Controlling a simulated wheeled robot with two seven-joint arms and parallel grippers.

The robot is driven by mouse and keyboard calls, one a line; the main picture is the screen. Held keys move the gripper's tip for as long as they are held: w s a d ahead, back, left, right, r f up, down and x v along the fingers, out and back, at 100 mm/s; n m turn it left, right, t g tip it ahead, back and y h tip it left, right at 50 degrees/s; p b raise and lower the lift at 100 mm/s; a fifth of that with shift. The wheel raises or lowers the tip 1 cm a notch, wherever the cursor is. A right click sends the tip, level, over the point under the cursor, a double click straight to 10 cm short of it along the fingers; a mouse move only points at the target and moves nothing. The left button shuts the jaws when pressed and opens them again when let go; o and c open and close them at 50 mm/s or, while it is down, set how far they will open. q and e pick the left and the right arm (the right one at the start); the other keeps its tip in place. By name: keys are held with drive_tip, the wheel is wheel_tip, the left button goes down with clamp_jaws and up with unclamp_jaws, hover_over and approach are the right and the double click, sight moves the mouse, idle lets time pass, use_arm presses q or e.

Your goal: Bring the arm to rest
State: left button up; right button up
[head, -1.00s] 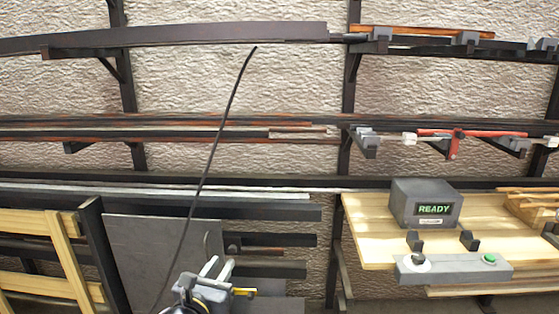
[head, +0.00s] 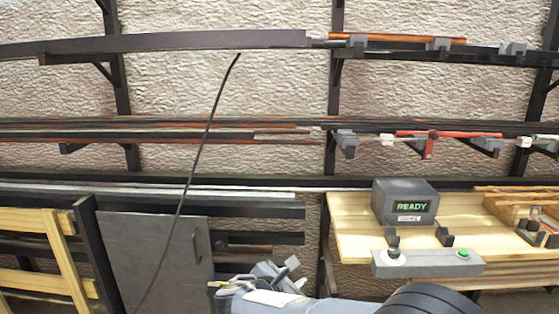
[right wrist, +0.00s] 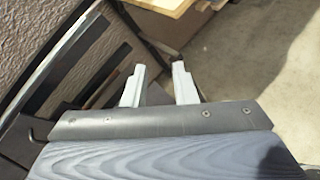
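My right arm reaches in from the lower right in the head view. Its grey gripper (head: 284,272) is near the bottom middle, in front of the rack and left of the wooden bench. In the right wrist view the two pale fingers of this gripper (right wrist: 158,68) stand apart with nothing between them. The gripper is open and empty, and a floor and dark rack bars show beyond it. My left gripper is not in view.
A wooden bench (head: 352,228) carries a dark box reading READY (head: 405,203) and a grey panel with a green button (head: 428,263). Wall racks hold long dark laths (head: 160,41) and red clamps (head: 430,136). A grey board (head: 150,255) leans at left. A thin black cable-like line (head: 205,140) crosses the view.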

drive_tip(key=s+d+f+m+g+y+p, duration=0.1)
drive_tip(key=s+d+m+g+y, duration=0.1)
drive_tip(key=s+d+m+g, duration=0.5)
drive_tip(key=s+d+m+y+p, duration=0.1)
drive_tip(key=s+d+m, duration=0.3)
drive_tip(key=d, duration=0.6)
drive_tip(key=s+r+m+t+y+p, duration=0.1)
drive_tip(key=s+m+y, duration=0.6)
drive_tip(key=s+m, duration=0.8)
drive_tip(key=s, duration=0.4)
drive_tip(key=shift+s+d+r+m+p, duration=0.2)
drive_tip(key=shift+d+r+m+p, duration=0.1)
drive_tip(key=shift+d+r+m, duration=0.1)
